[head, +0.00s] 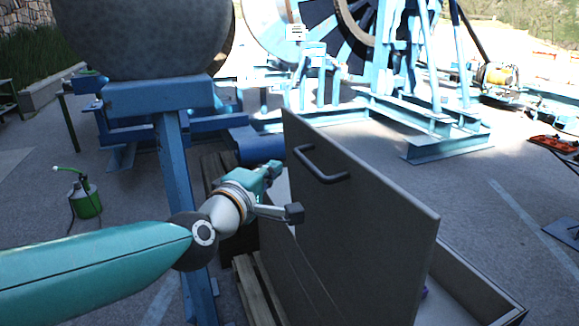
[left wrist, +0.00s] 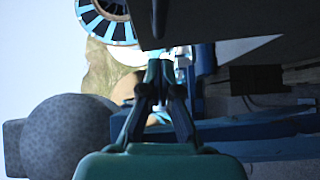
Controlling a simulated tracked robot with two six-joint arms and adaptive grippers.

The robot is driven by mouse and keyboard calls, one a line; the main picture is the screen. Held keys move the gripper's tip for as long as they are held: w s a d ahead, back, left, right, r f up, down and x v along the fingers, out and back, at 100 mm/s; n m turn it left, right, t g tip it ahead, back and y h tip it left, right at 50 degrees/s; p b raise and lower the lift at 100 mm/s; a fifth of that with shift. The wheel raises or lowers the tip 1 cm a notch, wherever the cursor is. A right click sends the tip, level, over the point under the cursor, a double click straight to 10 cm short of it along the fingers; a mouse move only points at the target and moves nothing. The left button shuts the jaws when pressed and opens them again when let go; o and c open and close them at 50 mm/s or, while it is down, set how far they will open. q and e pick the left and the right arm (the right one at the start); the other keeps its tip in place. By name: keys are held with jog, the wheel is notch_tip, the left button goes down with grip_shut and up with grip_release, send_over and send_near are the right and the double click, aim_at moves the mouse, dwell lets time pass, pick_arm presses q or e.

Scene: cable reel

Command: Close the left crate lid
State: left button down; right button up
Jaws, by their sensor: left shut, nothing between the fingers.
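The crate lid (head: 375,215) is a dark grey panel that stands raised, nearly upright and a little tilted. A black bar handle (head: 322,178) is on its face toward me. The open crate (head: 475,283) shows low at the right, with its pale rim; the lid hides much of it. My left gripper (head: 274,167) is shut and empty at the lid's left edge, level with the handle; I cannot tell if it touches the lid. In the left wrist view its fingers (left wrist: 164,75) are together, below a dark panel that looks like the lid (left wrist: 250,25). My right gripper is out of view.
A blue steel post (head: 178,180) with a big grey drum (head: 145,35) stands left of the crate. A wooden pallet (head: 252,290) lies at the lid's near left. A green oil can (head: 84,195) is on the ground. Open pavement (head: 480,200) lies to the right.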

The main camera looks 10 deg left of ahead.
aim_at(300, 160)
pick_arm(q)
jog(key=w+d+p, duration=0.1)
jog(key=w+d, duration=0.1)
jog(key=d, duration=0.1)
jog(key=shift+w+p, duration=0.15)
jog(key=shift+p, duration=0.15)
jog(key=shift+w+d+f, duration=0.2)
jog(key=shift+w, duration=0.05)
